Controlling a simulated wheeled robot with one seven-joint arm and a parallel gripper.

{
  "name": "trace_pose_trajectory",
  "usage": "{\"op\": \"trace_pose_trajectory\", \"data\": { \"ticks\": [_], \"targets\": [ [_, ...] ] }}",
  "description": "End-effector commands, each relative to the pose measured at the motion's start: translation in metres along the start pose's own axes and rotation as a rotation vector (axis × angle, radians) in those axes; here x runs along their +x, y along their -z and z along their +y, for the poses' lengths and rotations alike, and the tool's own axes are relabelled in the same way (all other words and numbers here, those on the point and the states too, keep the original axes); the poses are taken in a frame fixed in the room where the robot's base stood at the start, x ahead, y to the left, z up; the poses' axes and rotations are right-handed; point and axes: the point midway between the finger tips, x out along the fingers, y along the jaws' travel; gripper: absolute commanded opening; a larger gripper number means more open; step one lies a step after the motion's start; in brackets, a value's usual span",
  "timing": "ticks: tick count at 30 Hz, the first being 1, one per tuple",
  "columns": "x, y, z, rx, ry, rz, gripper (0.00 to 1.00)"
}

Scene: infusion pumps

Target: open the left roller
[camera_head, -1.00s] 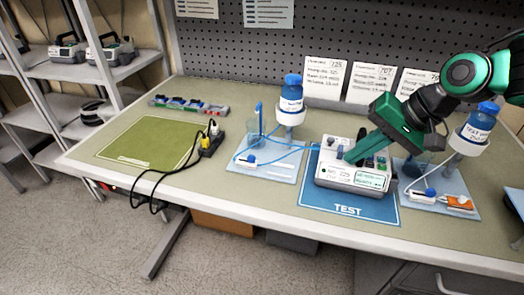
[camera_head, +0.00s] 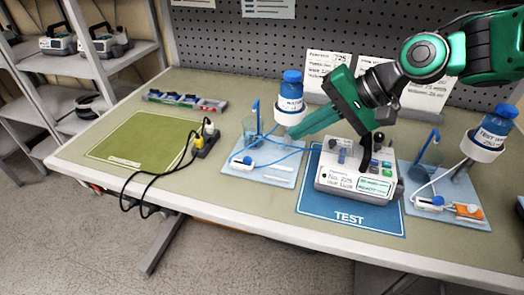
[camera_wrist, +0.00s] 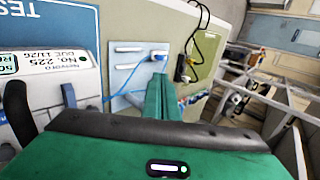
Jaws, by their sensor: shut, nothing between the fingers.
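The left roller is a small blue wheel on a white clamp (camera_head: 242,161), on the light blue tray (camera_head: 262,177) at the left of the pump. In the wrist view the roller (camera_wrist: 158,57) shows just beyond my fingertips. My gripper (camera_head: 296,133) is shut and empty; its green fingers point left, above the back right part of that tray. The fingers (camera_wrist: 160,82) also show in the wrist view, pressed together. A gap seems to separate them from the roller. I cannot tell the roller's setting.
The white pump (camera_head: 345,180) sits on the blue TEST mat (camera_head: 340,213), below my wrist. A bottle (camera_head: 291,95) on a stand and blue tubing (camera_head: 278,150) are near my fingers. A power strip (camera_head: 205,142) and green mat (camera_head: 140,137) lie left. A second clamp tray (camera_head: 420,208) is right.

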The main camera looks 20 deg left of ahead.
Motion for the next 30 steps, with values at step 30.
{"op": "trace_pose_trajectory", "data": {
  "ticks": [30],
  "targets": [
    [0.135, 0.000, 0.000, -0.001, -0.001, 0.000, 0.00]
  ]
}}
